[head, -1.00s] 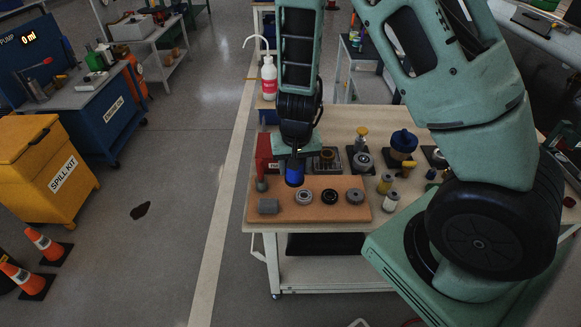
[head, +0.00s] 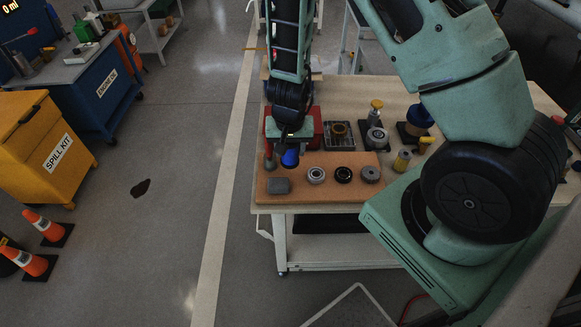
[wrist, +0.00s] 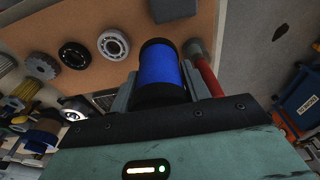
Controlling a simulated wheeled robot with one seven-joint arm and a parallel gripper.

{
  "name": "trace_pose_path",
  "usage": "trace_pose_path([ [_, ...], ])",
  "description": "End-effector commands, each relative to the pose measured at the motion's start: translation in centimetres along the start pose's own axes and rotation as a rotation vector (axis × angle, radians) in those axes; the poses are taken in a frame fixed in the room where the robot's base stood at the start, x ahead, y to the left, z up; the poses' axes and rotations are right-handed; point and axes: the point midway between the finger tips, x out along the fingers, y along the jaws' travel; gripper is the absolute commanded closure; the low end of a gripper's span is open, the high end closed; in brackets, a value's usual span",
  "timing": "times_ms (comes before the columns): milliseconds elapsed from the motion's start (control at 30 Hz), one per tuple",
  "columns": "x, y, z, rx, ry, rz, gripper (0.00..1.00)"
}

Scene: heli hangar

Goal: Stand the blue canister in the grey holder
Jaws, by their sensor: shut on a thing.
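The blue canister (wrist: 162,72), with black ends, is held between the grey fingers of my gripper (wrist: 160,88) in the wrist view. In the head view the canister (head: 290,158) shows below my gripper (head: 289,150), over the back left part of the brown mat (head: 320,193). I cannot tell its gap to the mat. A grey block (head: 278,186) lies at the mat's front left corner; it also shows in the wrist view (wrist: 172,9). I cannot tell whether this block is the grey holder, and no opening in it shows.
Two grey round parts (head: 316,175) (head: 371,174) and a black ring (head: 343,175) line the mat. A red thing (wrist: 208,78) with a grey end (wrist: 195,48) stands close beside the canister. Yellow-topped and blue parts crowd the table behind.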

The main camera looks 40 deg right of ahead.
Motion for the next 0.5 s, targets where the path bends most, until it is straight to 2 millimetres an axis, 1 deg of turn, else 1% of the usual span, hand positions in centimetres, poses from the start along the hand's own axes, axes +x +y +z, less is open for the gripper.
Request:
trace_pose_path([
  [33,0.8,0.0,0.1,0.002,-0.001,0.000,0.83],
  [167,1.5,0.0,0.1,0.000,0.001,0.001,0.83],
  [400,4.8,0.0,0.7,0.001,-0.002,0.001,0.83],
  [500,5.4,0.0,0.8,0.000,0.000,-0.001,0.83],
])
